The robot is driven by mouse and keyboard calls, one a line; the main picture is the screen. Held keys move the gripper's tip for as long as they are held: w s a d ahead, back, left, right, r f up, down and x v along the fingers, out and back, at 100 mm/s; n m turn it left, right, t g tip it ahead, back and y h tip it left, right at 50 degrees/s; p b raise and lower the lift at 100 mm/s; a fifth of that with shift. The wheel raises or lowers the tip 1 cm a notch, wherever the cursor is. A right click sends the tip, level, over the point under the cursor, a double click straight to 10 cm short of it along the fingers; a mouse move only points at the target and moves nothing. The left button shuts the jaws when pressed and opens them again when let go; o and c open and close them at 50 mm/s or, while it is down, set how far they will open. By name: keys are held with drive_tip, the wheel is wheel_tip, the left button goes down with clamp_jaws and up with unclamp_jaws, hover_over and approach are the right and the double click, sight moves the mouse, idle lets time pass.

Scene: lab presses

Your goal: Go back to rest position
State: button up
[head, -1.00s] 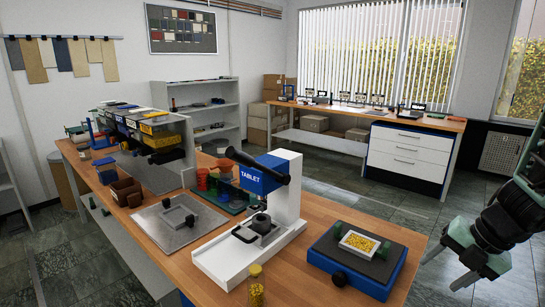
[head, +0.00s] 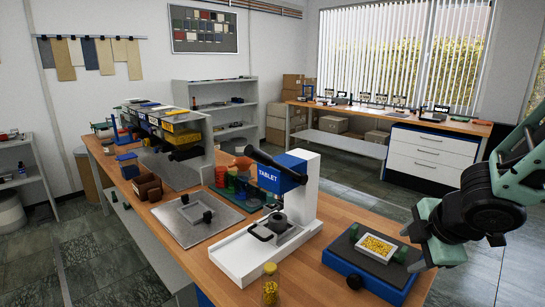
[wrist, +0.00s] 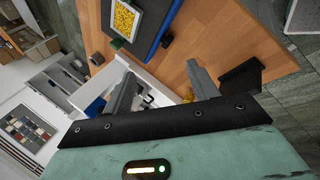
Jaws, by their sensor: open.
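My arm comes in at the right edge of the head view, with its green and black end close to the right side of the blue-based stand (head: 347,272). In the wrist view my gripper (wrist: 160,70) is open, its two grey fingers apart with nothing held between them. The white tray of yellow tablets (head: 375,246) rests on the stand's dark top and also shows at the top of the wrist view (wrist: 124,19). The white and blue tablet press (head: 305,190) stands left of the stand, partly hidden behind the fingers in the wrist view.
A jar of yellow tablets (head: 270,288) stands at the front edge of the wooden bench (head: 335,208). A metal plate (head: 178,222) and several bins (head: 160,130) lie to the left. A second bench with white drawers (head: 425,155) stands behind. Open floor (head: 490,280) lies right of the bench.

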drive_tip(key=s+a+m+g, duration=0.3)
drive_tip(key=s+a, duration=0.4)
drive_tip(key=s, duration=0.4)
drive_tip(key=s+a+r+m+g, duration=0.1)
drive_tip(key=s+a+m+g, duration=0.2)
drive_tip(key=s+a+m, duration=0.3)
drive_tip(key=s+a, duration=0.1)
drive_tip(key=s, duration=0.4)
drive_tip(key=shift+s+r+m, duration=0.25)
drive_tip(key=shift+m, duration=0.05)
drive_tip(key=shift+a, duration=0.1)
